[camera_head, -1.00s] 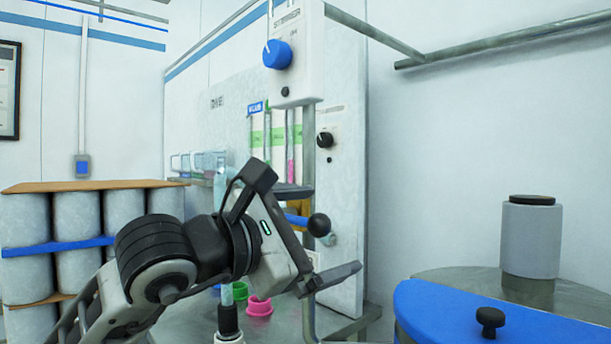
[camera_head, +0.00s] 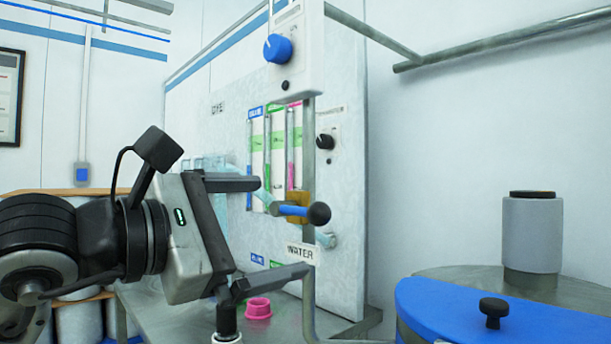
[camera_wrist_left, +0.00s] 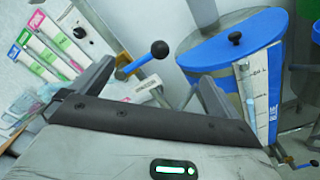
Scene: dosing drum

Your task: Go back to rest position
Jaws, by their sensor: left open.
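My left gripper (camera_head: 283,226) is open and empty, its two fingers pointing right in the head view. The blue valve lever with a black ball knob (camera_head: 318,213) is near the fingertips in that picture; contact cannot be told. In the left wrist view the open fingers (camera_wrist_left: 155,85) show, with the black knob (camera_wrist_left: 159,48) beyond the gap between them. My right gripper is in neither view.
A dye panel (camera_head: 232,140) with tubes, dials and a WATER label (camera_head: 300,252) stands ahead. A pink ring (camera_head: 258,308) sits on the metal bench (camera_head: 175,315). A drum with a blue lid (camera_head: 450,308) stands at right. Wrapped cylinders are at left.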

